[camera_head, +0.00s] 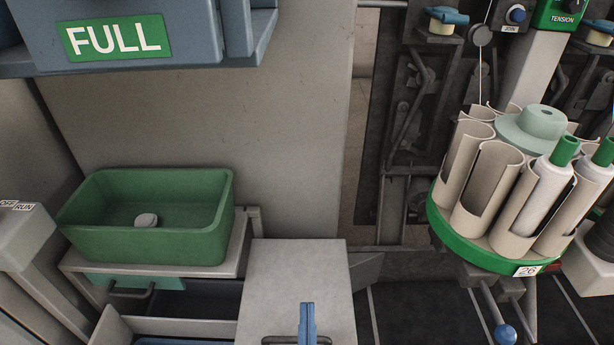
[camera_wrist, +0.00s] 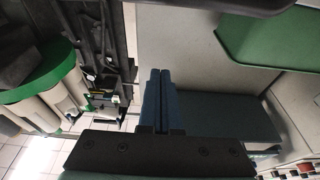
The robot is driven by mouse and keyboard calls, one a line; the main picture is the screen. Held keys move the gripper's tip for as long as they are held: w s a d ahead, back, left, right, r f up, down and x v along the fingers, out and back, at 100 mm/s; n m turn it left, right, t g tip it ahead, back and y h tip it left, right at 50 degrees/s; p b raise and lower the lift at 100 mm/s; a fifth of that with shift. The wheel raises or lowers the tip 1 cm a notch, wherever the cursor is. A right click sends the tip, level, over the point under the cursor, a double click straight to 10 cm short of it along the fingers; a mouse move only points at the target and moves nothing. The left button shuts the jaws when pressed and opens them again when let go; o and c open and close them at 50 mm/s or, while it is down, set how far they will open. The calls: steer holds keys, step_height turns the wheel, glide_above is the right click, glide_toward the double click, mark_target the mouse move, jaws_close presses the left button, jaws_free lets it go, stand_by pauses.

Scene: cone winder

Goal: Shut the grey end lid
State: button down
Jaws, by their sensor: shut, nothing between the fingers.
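A pale grey flat panel (camera_head: 292,283) with a dark handle at its lower edge lies at the bottom middle of the head view. It looks like the grey end lid, but I cannot tell how far open it stands. My gripper (camera_head: 306,318) shows as thin blue fingers in front of the panel's lower part; contact cannot be told. In the wrist view my gripper (camera_wrist: 158,98) has its two blue fingers together, with nothing between them. A grey-blue slab (camera_wrist: 225,115) lies beside and beyond the fingers there; I cannot tell whether it is the lid.
A green bin (camera_head: 150,243) holding a small pale piece stands left of the panel. A dark open compartment (camera_head: 195,304) lies below it. A darker grey flap (camera_head: 366,269) juts out at the panel's right. The round tube carousel (camera_head: 470,245) stands at the right.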

steer(key=f+b, duration=0.1)
steer(key=f, duration=0.1)
steer(key=s+f+t+b, duration=0.1)
steer(key=b, duration=0.1)
steer(key=f+t+b, duration=0.1)
steer(key=f+b, duration=0.1)
steer(key=shift+s+f, duration=0.35)
steer(key=f+b, duration=0.1)
steer(key=b, duration=0.1)
steer(key=s+f+b, duration=0.1)
steer(key=f+b, duration=0.1)
steer(key=shift+f, duration=0.15)
